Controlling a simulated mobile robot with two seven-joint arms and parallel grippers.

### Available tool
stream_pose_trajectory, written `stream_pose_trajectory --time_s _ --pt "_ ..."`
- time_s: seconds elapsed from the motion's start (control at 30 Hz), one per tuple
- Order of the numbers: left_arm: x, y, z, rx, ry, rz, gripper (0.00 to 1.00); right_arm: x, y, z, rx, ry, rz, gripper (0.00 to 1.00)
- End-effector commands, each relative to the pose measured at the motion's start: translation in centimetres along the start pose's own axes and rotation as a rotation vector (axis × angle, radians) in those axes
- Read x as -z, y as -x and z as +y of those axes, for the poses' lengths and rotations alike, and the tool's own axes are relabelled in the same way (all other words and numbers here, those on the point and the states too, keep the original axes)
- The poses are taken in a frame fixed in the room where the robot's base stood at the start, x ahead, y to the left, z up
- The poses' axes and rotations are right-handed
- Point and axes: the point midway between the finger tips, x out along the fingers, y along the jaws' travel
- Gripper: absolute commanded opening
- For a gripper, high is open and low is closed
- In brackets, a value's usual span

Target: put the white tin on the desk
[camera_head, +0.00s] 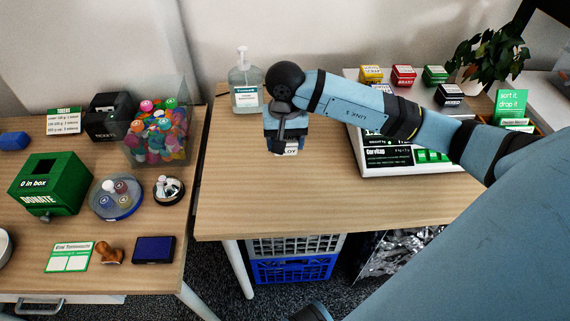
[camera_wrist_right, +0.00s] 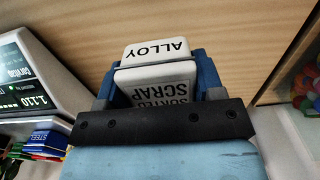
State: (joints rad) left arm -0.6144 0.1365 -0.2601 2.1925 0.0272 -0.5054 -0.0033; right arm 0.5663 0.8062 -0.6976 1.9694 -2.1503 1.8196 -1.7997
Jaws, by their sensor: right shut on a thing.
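The white tin (camera_head: 291,151) is in my right gripper (camera_head: 287,135), over the bare left part of the wooden desk (camera_head: 300,205). In the head view my arm and gripper hide most of it, and only part of its labelled face shows. In the wrist view the tin (camera_wrist_right: 156,50) reads ALLOY and SORTED SCRAP and sits between the two blue fingers (camera_wrist_right: 154,78), which are shut on it. I cannot tell whether its base touches the desk.
A sanitizer bottle (camera_head: 245,82) stands left of the gripper at the back. The desk's front left is clear. A gap separates the left table (camera_head: 115,225), with its green donate box (camera_head: 50,183).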

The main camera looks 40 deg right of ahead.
Motion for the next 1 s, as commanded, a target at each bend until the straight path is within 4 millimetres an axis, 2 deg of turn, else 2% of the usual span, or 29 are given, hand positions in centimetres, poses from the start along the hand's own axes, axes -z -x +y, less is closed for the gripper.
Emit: stream_pose_trajectory --time_s 0.03,0.1,0.37,0.6,1.0 --pt "0.0 0.0 0.0 -0.001 0.001 0.005 0.43 -0.1 -1.4 0.0 0.0 -0.001 -0.004 0.32" --pt "0.1 0.0 0.1 -0.003 0.002 0.009 0.43 -0.1 -2.7 0.0 -0.001 -0.001 -0.003 0.32" --pt "-0.1 -0.1 0.1 -0.005 0.003 0.008 0.43 0.0 -4.7 0.0 0.0 0.0 -0.001 0.32" --pt "-0.4 -0.3 0.1 -0.007 0.005 0.011 0.43 -0.1 -8.1 -0.1 0.001 -0.001 -0.002 0.32" --pt "-0.2 -0.3 0.1 -0.009 0.007 0.02 0.43 0.0 -8.8 0.0 0.0 0.001 0.002 0.32"
